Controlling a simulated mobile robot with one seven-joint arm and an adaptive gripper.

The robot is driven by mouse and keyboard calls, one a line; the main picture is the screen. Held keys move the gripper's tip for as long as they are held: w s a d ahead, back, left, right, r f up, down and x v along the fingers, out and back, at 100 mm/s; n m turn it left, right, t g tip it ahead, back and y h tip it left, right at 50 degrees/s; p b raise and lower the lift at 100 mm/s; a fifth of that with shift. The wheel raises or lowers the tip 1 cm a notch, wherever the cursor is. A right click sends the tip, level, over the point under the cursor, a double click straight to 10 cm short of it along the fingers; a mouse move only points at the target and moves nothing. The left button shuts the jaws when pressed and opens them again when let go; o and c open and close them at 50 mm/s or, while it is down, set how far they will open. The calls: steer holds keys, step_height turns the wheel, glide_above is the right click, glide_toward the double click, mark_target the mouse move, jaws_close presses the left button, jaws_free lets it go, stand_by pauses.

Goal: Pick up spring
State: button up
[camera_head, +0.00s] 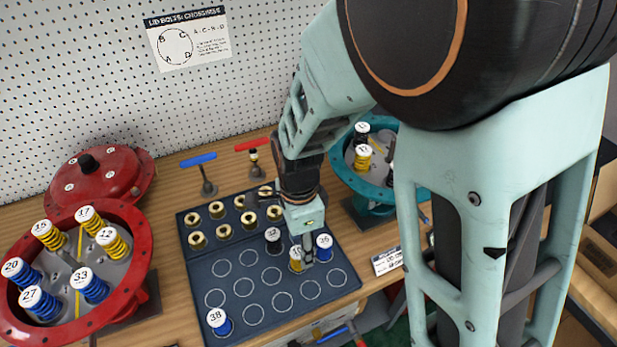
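My gripper (305,250) points down over the dark blue tray (235,270), at its right part. A yellow spring (296,262) with a white cap stands right at the fingertips, partly hidden by them. I cannot tell whether the fingers are around it or only beside it. A black spring (273,243) stands just left of it, and a blue spring (324,252) marked 36 just right. Another blue spring (220,324) marked 38 stands at the tray's front left corner.
Brass pieces (222,232) fill the tray's back rows. A red housing (140,262) with several blue and yellow springs stands left, its red lid (110,178) behind. A teal housing (342,172) with springs is behind my arm. A blue-handled tool (199,161) and a red-handled tool (253,146) stand behind the tray.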

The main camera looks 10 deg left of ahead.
mark_target(297, 252)
steer(key=shift+w+a+f, duration=0.1)
steer(key=shift+a+f, duration=0.1)
steer(key=shift+f, duration=1.2)
steer(key=shift+w+a+f, duration=0.1)
steer(key=shift+a+f, duration=0.1)
steer(key=shift+f, duration=1.2)
jaws_close()
